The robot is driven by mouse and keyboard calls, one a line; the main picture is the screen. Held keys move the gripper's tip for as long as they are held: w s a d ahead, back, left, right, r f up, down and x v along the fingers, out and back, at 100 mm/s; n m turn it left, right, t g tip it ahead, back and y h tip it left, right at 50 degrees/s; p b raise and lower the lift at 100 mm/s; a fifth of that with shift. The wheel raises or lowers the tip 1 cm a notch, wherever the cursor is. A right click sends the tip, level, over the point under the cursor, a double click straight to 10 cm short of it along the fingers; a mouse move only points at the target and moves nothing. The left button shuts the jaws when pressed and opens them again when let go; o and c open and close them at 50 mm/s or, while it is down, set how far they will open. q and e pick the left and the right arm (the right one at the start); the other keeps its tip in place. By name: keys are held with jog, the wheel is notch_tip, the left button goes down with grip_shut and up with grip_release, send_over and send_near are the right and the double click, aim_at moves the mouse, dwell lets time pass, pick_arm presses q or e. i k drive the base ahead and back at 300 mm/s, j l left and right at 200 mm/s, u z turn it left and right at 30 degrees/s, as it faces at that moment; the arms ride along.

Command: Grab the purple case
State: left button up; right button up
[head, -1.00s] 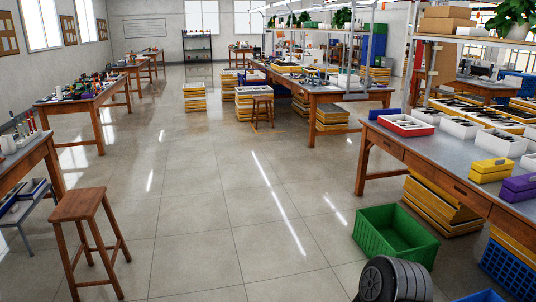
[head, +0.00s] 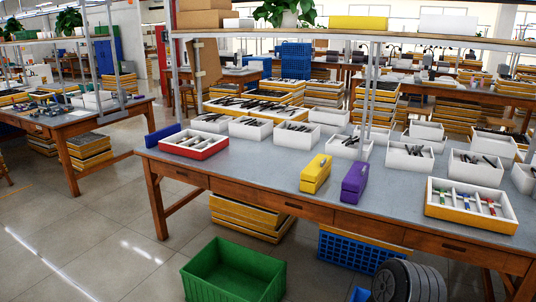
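The purple case (head: 355,182) is a long closed box lying on the grey-topped wooden workbench (head: 258,172), close to its front edge. A yellow case (head: 315,174) of similar shape lies just to its left, with a small gap between them. Neither of my grippers shows in the head view, so their state is hidden. A dark ribbed rounded part at the lower right, likely mine, stands in front of the bench.
A red-rimmed tray (head: 194,145) and a blue case (head: 163,134) lie on the bench's left. White bins (head: 409,157) line its back, and a yellow tray (head: 471,205) is at right. A green crate (head: 233,272) stands on the floor before the bench. Floor to the left is clear.

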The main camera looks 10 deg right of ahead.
aim_at(353, 185)
jog(key=i+j+z, duration=0.1)
jog(key=i+z, duration=0.2)
jog(key=z, duration=0.15)
jog(key=i+j+z, duration=0.15)
jog(key=i+z, duration=0.15)
jog(key=z, duration=0.15)
jog(key=i+j+z, duration=0.25)
jog(key=z, duration=0.15)
jog(key=i+j+z, duration=0.2)
jog(key=j+z, duration=0.25)
jog(key=i+j+z, duration=0.15)
jog(key=j+z, duration=0.15)
jog(key=z, duration=0.15)
jog(key=j+z, duration=0.8)
jog(key=j, duration=0.55)
jog(key=i+j, duration=0.05)
